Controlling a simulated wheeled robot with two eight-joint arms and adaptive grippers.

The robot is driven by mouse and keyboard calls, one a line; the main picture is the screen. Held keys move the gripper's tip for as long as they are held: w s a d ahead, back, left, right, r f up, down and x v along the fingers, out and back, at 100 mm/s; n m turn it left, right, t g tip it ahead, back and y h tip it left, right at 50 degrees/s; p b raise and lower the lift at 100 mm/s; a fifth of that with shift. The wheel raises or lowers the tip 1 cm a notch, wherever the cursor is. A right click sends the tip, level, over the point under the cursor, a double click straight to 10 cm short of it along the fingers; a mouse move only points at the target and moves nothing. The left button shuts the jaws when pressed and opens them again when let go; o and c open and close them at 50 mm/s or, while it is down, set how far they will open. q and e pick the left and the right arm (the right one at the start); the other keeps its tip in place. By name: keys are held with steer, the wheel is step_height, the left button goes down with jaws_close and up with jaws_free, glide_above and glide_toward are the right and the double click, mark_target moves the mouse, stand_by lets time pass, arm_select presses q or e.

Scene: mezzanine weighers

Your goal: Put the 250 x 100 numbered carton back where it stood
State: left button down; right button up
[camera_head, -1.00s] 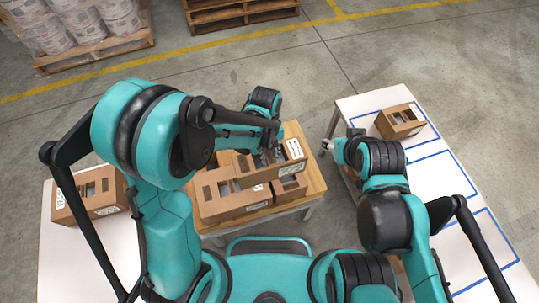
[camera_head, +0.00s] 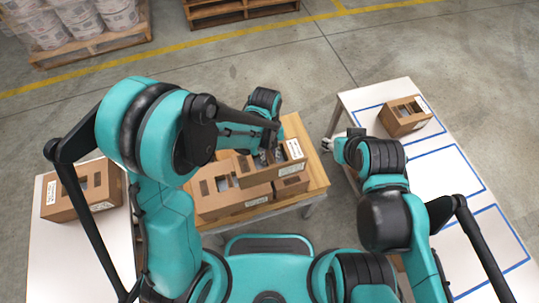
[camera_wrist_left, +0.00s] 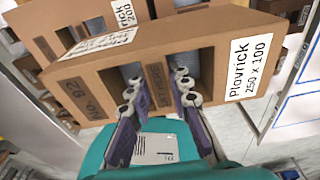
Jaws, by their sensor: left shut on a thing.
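The brown carton (camera_head: 258,177) marked "Plovrick 250 x 100" has two openings in its side. My left gripper (camera_head: 268,156) is shut on the strip between these openings. In the left wrist view the gripper (camera_wrist_left: 157,90) has a finger in each opening, and the carton (camera_wrist_left: 215,62) shows its white size label and a "No. 92" mark. The carton is over other cartons on the wooden table (camera_head: 314,170); I cannot tell if it touches them. My right gripper (camera_head: 328,145) is beside the right table, with its jaws too small to read.
A large carton (camera_head: 215,207) and a small carton (camera_head: 291,186) are on the wooden table. Another carton (camera_head: 80,195) is on the left white table (camera_head: 75,250). The right white table (camera_head: 425,155) has blue-outlined areas and a carton (camera_head: 404,117); some areas look bare.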

arm_select(q)
steer(key=shift+f+b, duration=2.3)
steer(key=shift+f, duration=0.45)
steer(key=shift+f, duration=0.2)
steer(key=c, duration=1.3)
jaws_free()
steer(key=r, duration=0.4)
steer(key=w+r, duration=0.1)
steer(key=r, duration=0.7)
steer(key=shift+w+a, duration=0.15)
steer(key=shift+a, duration=0.15)
steer(key=s+a+r+n+t, duration=0.2)
steer(key=a+n, duration=0.3)
steer(key=n, duration=0.5)
steer(key=s+a+r+n+t, duration=0.2)
steer(key=a+n, duration=0.4)
steer(key=n, duration=0.5)
steer(key=s+a+r+n+t, duration=0.2)
steer(key=a+n+t, duration=0.2)
steer(key=n, duration=0.6)
steer(key=shift+s+a+r, duration=0.15)
steer(key=shift+s+a, duration=0.05)
steer(key=shift+a, duration=0.75)
